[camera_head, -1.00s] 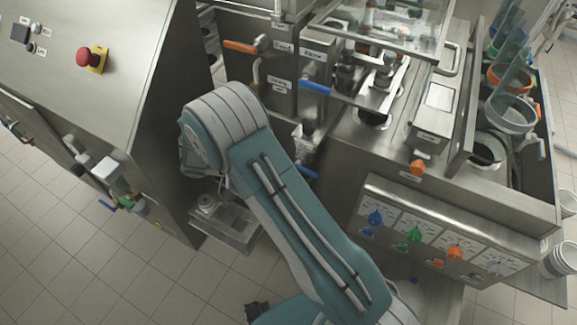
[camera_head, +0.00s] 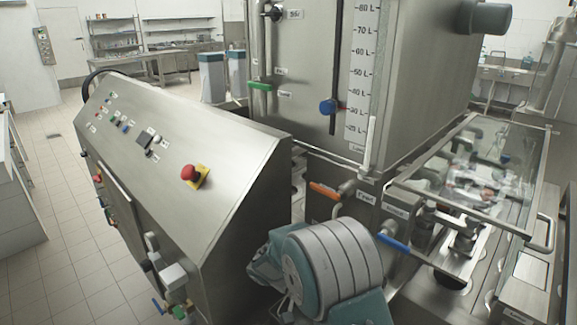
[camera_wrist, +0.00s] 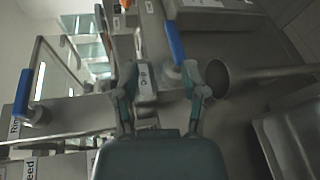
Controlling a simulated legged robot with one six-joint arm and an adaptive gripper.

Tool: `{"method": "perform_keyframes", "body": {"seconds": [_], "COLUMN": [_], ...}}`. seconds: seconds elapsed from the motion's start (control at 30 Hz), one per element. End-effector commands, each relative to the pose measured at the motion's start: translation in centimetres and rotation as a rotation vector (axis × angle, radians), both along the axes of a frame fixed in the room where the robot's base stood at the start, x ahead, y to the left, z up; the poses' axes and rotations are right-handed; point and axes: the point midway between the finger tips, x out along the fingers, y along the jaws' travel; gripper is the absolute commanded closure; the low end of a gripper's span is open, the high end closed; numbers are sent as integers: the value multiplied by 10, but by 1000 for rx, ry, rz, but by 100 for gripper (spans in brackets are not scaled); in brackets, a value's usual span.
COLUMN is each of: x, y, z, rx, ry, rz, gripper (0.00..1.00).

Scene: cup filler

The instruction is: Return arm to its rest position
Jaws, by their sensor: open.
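My arm's teal and grey elbow shows at the bottom middle of the head view, in front of the machine's valves; my gripper is hidden there. In the wrist view my gripper (camera_wrist: 158,80) is open, its two fingers spread apart with nothing held between them. A labelled metal part of the machine (camera_wrist: 144,82) shows behind the fingers. A blue valve handle (camera_wrist: 173,42) is just above the right finger in the picture; I cannot tell the gap.
A sloped steel control cabinet (camera_head: 185,160) with a red emergency button (camera_head: 188,172) stands left of my arm. A tall tank (camera_head: 310,70) stands behind. An orange handle (camera_head: 325,190) and a blue handle (camera_head: 394,243) are near my elbow. Clear tiled floor (camera_head: 75,230) lies far left.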

Motion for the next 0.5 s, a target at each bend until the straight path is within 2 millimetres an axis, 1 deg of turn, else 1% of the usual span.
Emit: {"method": "perform_keyframes", "body": {"seconds": [0.03, 0.1, 0.3, 0.5], "x": [-6, -14, -39, -66], "y": [-7, -14, -29, -38], "z": [12, 24, 53, 76], "rx": [68, 161, 421, 660], "ry": [-12, -21, -72, -152], "rz": [-14, -24, -25, 16], "gripper": [44, 44, 44, 44]}}
